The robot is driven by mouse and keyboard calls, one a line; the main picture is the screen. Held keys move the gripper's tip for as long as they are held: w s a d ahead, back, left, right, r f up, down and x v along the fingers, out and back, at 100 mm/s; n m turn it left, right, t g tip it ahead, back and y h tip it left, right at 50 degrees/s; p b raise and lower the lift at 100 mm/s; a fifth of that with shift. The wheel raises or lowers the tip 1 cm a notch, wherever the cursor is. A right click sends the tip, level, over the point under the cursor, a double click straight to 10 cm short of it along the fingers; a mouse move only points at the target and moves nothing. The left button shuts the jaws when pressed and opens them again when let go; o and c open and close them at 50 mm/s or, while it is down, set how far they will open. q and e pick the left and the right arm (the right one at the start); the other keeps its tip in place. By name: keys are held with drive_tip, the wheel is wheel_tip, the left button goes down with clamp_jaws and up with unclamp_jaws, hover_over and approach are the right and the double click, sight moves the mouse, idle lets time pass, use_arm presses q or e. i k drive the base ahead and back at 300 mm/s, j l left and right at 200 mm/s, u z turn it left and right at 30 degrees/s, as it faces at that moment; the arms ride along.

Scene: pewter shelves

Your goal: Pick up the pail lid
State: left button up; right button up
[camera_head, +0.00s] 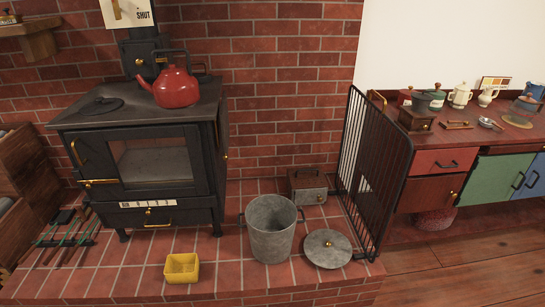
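The pail lid (341,257) is a round grey metal disc with a small brass-coloured knob. It lies on the red tiled hearth, partly propped or flat; I cannot tell which. The grey metal pail (271,238) stands upright just left of the lid, with its top open and a handle at each side. Neither of my grippers shows in the head view.
A black stove (150,185) with a red kettle (175,88) stands left of the pail. A yellow box (181,268) sits near the hearth's front. A black fire guard (372,180) stands behind and right of the lid.

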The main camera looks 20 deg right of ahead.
sight(328, 248)
drive_tip(key=z, duration=1.2)
drive_tip(key=i+l, duration=0.15)
drive_tip(key=l, duration=0.2)
drive_tip(key=i+l, duration=0.1)
drive_tip(key=l, duration=0.25)
